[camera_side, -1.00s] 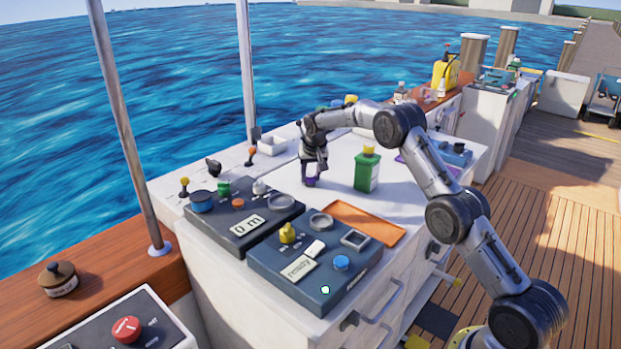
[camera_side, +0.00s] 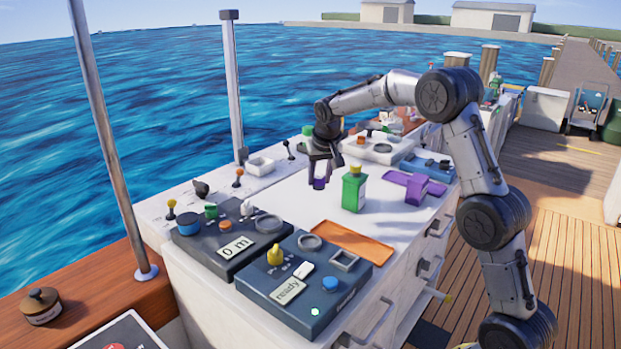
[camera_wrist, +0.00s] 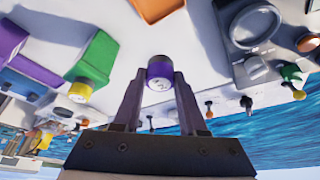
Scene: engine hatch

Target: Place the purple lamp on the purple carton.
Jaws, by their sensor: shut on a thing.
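The purple lamp (camera_side: 319,184) is a small cylinder, held upright between the fingers of my gripper (camera_side: 320,172). In the wrist view the lamp (camera_wrist: 160,71) shows its purple band and pale end between the tips of my gripper (camera_wrist: 159,88). It appears to hang a little above the white worktop. The purple carton (camera_side: 417,189) stands to the right, beyond the green bottle, apart from my gripper. Part of a purple block, likely the carton, shows at the left edge of the wrist view (camera_wrist: 12,38).
The green bottle with yellow cap (camera_side: 354,191) stands between lamp and carton. A purple tray (camera_side: 393,178) lies by the carton. An orange tray (camera_side: 350,244) lies in front. Dark control panels (camera_side: 303,283) fill the near left. White worktop left of the bottle is clear.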

